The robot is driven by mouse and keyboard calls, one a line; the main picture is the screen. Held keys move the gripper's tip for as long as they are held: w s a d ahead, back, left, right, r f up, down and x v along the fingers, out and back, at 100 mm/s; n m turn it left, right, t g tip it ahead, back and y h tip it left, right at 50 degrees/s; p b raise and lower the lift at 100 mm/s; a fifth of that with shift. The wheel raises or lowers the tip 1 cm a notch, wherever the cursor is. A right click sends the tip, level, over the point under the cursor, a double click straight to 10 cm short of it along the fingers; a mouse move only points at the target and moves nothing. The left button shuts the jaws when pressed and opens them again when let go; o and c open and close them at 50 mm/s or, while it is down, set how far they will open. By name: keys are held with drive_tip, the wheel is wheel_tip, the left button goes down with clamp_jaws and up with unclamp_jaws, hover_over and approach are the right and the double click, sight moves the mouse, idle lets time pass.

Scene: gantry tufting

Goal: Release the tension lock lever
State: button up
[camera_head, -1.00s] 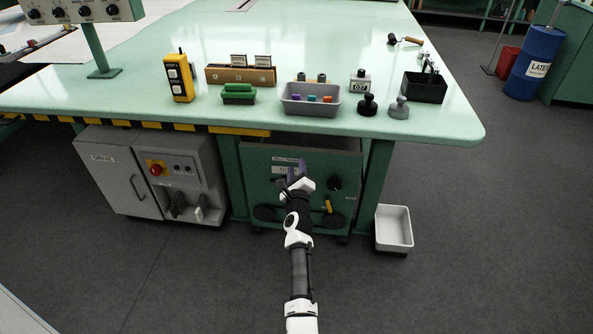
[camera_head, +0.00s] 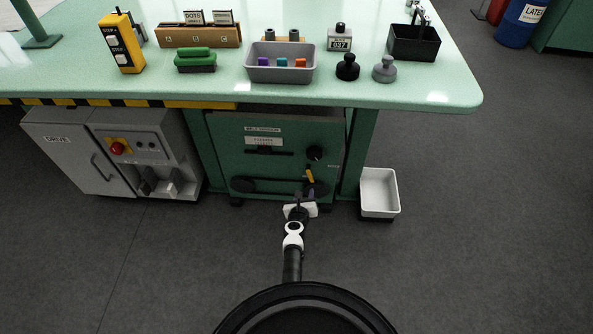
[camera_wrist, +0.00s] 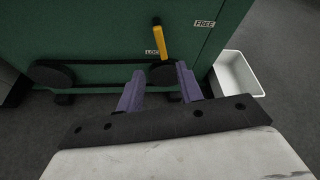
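The tension lock lever is a short yellow handle (camera_head: 309,176) low on the right of the green belt-tension panel (camera_head: 228,140). In the wrist view the yellow lever (camera_wrist: 161,42) stands nearly upright, leaning slightly, between a partly hidden label reading "LOC" (camera_wrist: 153,52) at its left and a "FREE" label (camera_wrist: 204,23) further right. My gripper (camera_wrist: 158,85) has its two purple fingers spread apart with nothing between them. The lever is ahead of the fingertips, apart from them. In the head view my gripper (camera_head: 304,198) is just below the lever, partly overlapping the panel's lower edge.
Black round pulleys (camera_wrist: 52,75) joined by a belt sit low on the panel. A white bin (camera_head: 379,192) stands on the floor at the right. The grey drive cabinet (camera_head: 65,155) is at the left. The green tabletop (camera_head: 440,85) overhangs the panel.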

sight(310, 178)
drive_tip(key=b+x, duration=0.3)
drive_tip(key=x, duration=0.1)
drive_tip(key=b+x, duration=0.3)
drive_tip(key=x, duration=0.1)
drive_tip(key=f+b+x, duration=0.1)
drive_tip(key=b+x, duration=0.2)
drive_tip(key=x, duration=0.1)
drive_tip(key=shift+s+d+b, duration=0.2)
drive_tip(key=shift+d+b, duration=0.05)
drive_tip(key=shift+b, duration=0.1)
drive_tip(key=shift+b+x, duration=0.6)
drive_tip(key=shift+x, duration=0.25)
drive_tip(key=shift+r, duration=0.2)
clamp_jaws()
